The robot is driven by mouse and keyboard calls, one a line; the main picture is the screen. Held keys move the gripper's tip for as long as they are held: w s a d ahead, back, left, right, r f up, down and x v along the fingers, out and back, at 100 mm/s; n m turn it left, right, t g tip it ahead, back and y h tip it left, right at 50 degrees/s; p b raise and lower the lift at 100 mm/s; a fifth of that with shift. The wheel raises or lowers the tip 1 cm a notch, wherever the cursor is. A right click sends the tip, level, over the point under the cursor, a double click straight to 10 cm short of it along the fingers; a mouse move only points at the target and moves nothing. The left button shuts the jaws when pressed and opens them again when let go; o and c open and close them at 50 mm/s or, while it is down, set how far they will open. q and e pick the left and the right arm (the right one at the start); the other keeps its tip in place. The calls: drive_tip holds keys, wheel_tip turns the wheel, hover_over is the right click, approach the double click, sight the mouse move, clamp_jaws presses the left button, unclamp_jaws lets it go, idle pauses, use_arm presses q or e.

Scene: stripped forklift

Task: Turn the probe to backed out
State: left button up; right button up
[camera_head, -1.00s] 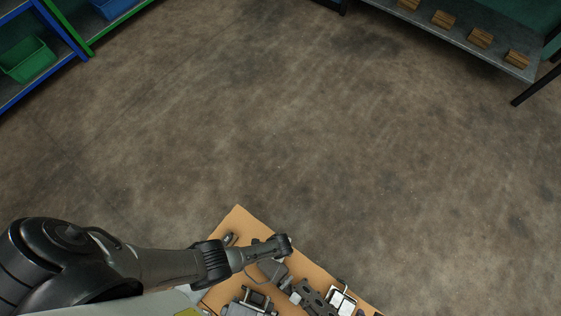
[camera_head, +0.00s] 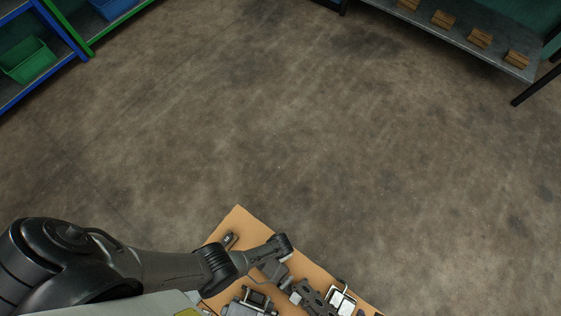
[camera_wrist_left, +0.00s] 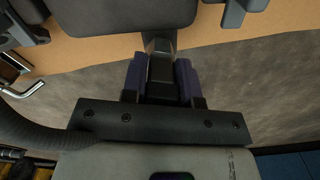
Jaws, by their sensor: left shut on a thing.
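My left gripper (camera_wrist_left: 161,72) is shut on a narrow dark piece (camera_wrist_left: 161,66) that stands between its two purple-blue fingers in the left wrist view. The piece has a lighter grey end near the top. I take it to be the probe, but its full shape is hidden. Beyond it is a dark rounded block (camera_wrist_left: 122,16). In the head view my left wrist (camera_head: 280,244) hangs over the workbench, and the gripper's fingertips are not clear there. My right gripper is not in view.
The tan bench top (camera_head: 238,218) carries several dark and metal forklift parts (camera_head: 316,298) close together. A small dark item (camera_head: 228,240) lies near its far corner. A bent metal rod (camera_wrist_left: 24,88) shows at left in the left wrist view. The floor beyond is clear.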

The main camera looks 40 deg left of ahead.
use_arm(q)
drive_tip(key=shift+s+a+f+n, duration=0.1)
drive_tip(key=shift+s+n, duration=0.05)
drive_tip(key=shift+n, duration=1.25)
drive_tip(key=shift+a, duration=0.1)
